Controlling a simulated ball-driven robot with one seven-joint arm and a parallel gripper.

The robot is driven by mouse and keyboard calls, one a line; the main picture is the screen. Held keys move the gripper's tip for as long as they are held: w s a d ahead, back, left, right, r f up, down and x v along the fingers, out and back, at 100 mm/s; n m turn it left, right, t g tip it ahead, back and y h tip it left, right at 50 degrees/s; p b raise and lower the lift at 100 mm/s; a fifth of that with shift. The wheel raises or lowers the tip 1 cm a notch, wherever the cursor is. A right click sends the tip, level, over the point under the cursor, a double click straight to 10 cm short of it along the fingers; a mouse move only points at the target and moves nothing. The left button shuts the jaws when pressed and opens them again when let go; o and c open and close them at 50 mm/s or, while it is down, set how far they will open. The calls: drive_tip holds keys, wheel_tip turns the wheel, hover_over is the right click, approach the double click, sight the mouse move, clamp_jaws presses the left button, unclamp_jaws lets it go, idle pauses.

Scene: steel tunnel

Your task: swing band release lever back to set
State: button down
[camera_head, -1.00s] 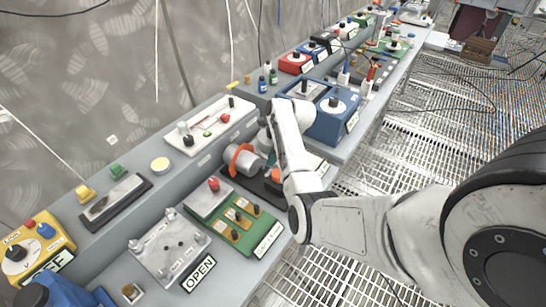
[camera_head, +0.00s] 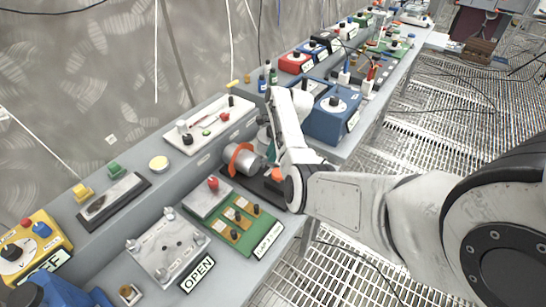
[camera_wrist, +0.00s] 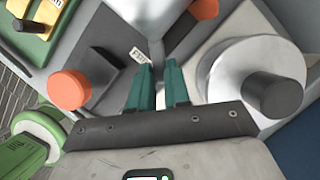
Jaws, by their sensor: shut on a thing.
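The band unit (camera_head: 243,166) is a grey cylinder with an orange band on a dark base, mid-bench in the head view. My arm link partly covers its right side. In the wrist view, my gripper (camera_wrist: 162,84) has its teal fingers close together, shut on the narrow end of a silver-grey piece (camera_wrist: 156,18), which looks like the lever. The grip point itself is mostly hidden between the fingers. An orange knob (camera_wrist: 69,90) stands left of the fingers, apart from them. In the head view, the fingertips are hidden behind my arm.
In the wrist view, a pale disc with a dark knob (camera_wrist: 272,95) sits close right of the fingers, and a green part (camera_wrist: 35,140) is at lower left. In the head view, a green switch panel (camera_head: 240,222) lies in front and a blue box (camera_head: 334,118) behind.

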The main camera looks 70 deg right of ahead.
drive_tip(key=n+b, duration=0.2)
drive_tip(key=w+d+n+g+y+b, duration=0.1)
drive_tip(key=n+b, duration=0.1)
drive_tip(key=shift+w+f+n, duration=0.1)
drive_tip(key=shift+f+n, duration=0.1)
drive_tip(key=shift+n, duration=0.1)
drive_tip(key=n+b, duration=0.1)
drive_tip(key=w+n+g+b, duration=0.1)
drive_tip(key=n+b, duration=0.1)
drive_tip(key=shift+d+r, duration=0.15)
drive_tip(key=shift+d, duration=0.05)
drive_tip(key=shift+y, duration=0.3)
drive_tip(key=c, duration=1.1)
unclamp_jaws()
drive_tip(key=v, duration=1.1)
drive_tip(key=shift+w+b, duration=0.2)
drive_tip(key=shift+b, duration=0.2)
